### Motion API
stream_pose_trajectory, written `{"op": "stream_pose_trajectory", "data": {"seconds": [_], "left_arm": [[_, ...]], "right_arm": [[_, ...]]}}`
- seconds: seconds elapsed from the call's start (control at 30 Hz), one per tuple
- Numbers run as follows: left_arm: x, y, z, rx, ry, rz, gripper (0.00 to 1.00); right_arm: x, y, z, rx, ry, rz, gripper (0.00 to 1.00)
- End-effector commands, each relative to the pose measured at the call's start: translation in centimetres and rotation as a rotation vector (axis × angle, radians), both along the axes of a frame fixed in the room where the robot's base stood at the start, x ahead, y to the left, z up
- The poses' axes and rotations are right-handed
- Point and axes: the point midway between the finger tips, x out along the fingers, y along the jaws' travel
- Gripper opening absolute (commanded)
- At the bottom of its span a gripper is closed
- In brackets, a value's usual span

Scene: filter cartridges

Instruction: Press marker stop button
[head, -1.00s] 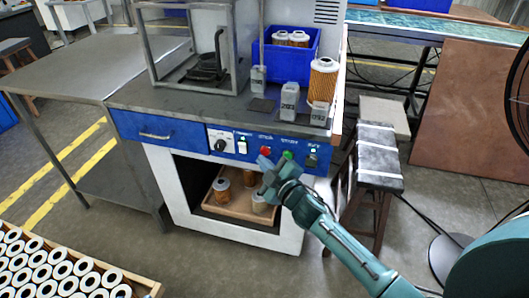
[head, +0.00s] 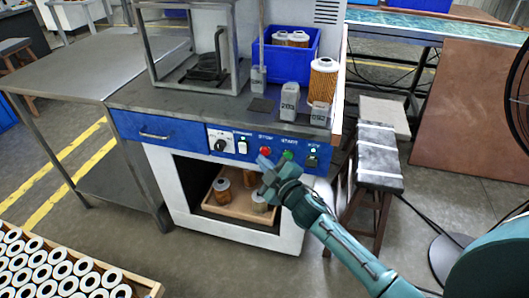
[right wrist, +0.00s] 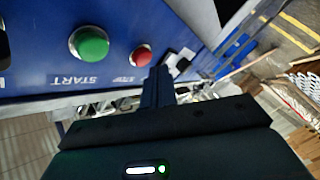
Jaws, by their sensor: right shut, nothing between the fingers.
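The red stop button (head: 265,151) is on the blue front panel (head: 160,130) of the workbench, just left of the green start button (head: 288,155). In the right wrist view the red button (right wrist: 140,56) is close to my finger tips, with the green button (right wrist: 90,43) larger to its left. My right gripper (head: 264,164) is shut and empty, just below and in front of the red button in the head view. The shut fingers (right wrist: 158,82) point towards the panel near the red button; contact cannot be made out. My left gripper is out of view.
A black knob (head: 220,145) and a white switch (head: 242,147) are left of the buttons; another switch (head: 312,160) is right. Below is an open bay with a wooden tray (head: 232,208) of cartridges. A stool (head: 378,170) stands to the right.

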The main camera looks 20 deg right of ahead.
Motion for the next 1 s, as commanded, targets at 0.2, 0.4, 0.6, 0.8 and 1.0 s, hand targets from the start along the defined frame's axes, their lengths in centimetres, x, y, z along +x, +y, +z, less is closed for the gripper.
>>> {"op": "stream_pose_trajectory", "data": {"seconds": [0.2, 0.4, 0.6, 0.8, 1.0], "left_arm": [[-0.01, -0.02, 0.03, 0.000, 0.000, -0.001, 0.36], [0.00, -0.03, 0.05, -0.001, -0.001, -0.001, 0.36], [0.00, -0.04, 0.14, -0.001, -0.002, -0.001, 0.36], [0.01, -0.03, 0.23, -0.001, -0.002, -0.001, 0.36], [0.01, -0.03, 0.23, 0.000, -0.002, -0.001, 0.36]], "right_arm": [[0.00, 0.01, 0.01, 0.000, 0.000, 0.000, 0.00], [0.00, 0.01, 0.01, 0.000, 0.000, 0.000, 0.00], [0.24, -0.16, 0.06, -0.001, -0.001, -0.001, 0.00], [0.73, -0.50, 0.02, -0.001, 0.000, -0.001, 0.00], [0.72, -0.50, 0.00, 0.000, 0.000, 0.000, 0.00]]}}
